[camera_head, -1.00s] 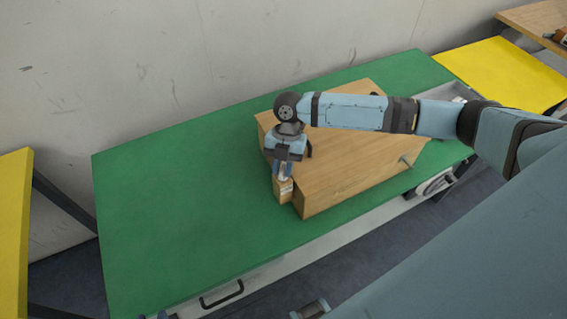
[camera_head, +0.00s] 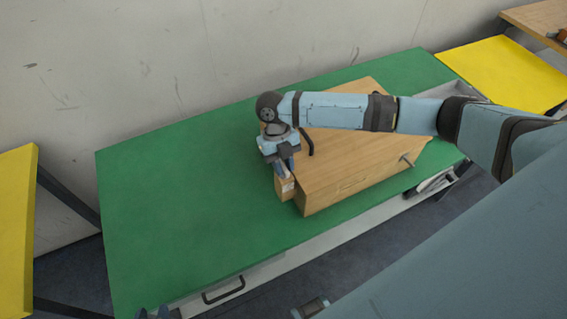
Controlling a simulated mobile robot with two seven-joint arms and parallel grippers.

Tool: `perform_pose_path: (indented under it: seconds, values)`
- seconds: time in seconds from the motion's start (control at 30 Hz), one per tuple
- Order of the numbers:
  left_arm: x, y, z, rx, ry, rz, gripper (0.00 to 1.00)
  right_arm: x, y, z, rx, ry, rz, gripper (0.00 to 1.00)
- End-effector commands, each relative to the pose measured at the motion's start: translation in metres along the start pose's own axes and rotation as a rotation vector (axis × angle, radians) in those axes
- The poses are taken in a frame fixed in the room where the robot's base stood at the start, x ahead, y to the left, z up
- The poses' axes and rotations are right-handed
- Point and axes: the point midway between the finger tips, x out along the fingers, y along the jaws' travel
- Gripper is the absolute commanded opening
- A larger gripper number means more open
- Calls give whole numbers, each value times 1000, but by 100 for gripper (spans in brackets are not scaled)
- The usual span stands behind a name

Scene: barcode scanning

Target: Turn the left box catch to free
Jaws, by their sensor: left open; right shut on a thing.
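A large wooden box (camera_head: 340,183) stands on the green table top. A short metal catch (camera_head: 406,161) sticks out near the right end of its front face. I cannot make out a left catch; my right gripper and what it holds are in front of that end. My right gripper (camera_head: 283,168) points down at the box's left front corner, shut on a small wood-coloured block (camera_head: 286,189) with a pale mark. I cannot tell whether the block touches the box. My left gripper (camera_head: 152,313) shows only its fingertips at the bottom edge, open, far from the box.
The green table (camera_head: 170,210) is clear left of the box. A black handle (camera_head: 308,142) shows on the box top, partly behind my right arm. A grey tray (camera_head: 450,85) lies at the table's right end. A drawer with a black handle (camera_head: 223,291) is at the front. Yellow surfaces (camera_head: 505,75) flank the table.

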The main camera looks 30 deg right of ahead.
Motion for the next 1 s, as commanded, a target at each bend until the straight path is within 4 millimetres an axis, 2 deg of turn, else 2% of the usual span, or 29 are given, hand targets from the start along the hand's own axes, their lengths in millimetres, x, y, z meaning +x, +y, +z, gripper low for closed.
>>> perform_pose_path:
  seconds: [0.53,0.57,0.6,0.87,1.0]
  values:
    - [0,0,-2,0,3,0,43,0,0,0,-23,-1,-9,0]
    - [-1,0,-2,0,3,0,43,0,0,0,-22,-1,-9,28]
    - [-1,0,-2,0,4,0,43,0,0,0,-22,-1,-9,37]
    - [-1,0,-3,0,5,0,43,0,0,0,-22,-1,-9,38]
    - [0,0,-2,0,5,0,43,-8,0,1,-21,-2,-9,38]
